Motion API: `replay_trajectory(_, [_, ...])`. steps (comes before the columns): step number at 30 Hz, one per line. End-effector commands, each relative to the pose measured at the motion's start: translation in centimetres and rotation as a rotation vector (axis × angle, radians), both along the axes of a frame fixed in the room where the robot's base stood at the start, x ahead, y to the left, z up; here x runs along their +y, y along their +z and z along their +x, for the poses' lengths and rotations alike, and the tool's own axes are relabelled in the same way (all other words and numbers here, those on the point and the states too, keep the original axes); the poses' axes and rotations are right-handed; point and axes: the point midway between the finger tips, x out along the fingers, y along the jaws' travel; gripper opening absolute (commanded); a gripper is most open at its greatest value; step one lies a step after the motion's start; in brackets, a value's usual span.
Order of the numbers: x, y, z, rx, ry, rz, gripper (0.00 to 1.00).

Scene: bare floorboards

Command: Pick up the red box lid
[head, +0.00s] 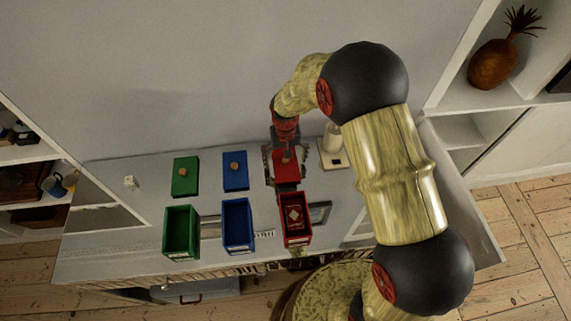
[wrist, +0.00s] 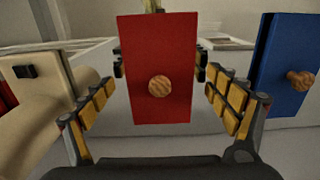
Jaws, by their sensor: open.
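The red box lid (head: 291,172) is a flat red rectangle with a round wooden knob, at the back of the counter in the head view. In the wrist view the red lid (wrist: 158,50) fills the middle, its knob facing the camera. My gripper (head: 284,160) is over the lid in the head view, partly covering it. In the wrist view my gripper (wrist: 160,95) is open, with one yellow-padded finger on each side of the lid. Gaps show between the pads and the lid's sides. The open red box (head: 297,232) stands in front with a small item inside.
A blue lid (head: 235,180) and a green lid (head: 184,187) lie left of the red one, with open blue (head: 238,238) and green (head: 180,240) boxes in front. A beige object with a black switch (wrist: 28,72) is close beside one finger. A wall stands behind.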

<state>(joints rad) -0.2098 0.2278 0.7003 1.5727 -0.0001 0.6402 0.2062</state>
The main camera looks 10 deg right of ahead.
Motion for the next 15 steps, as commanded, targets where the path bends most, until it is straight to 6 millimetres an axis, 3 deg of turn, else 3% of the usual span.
replay_trajectory(15, [0.0,0.03,-0.03,0.001,0.0,0.0,0.62])
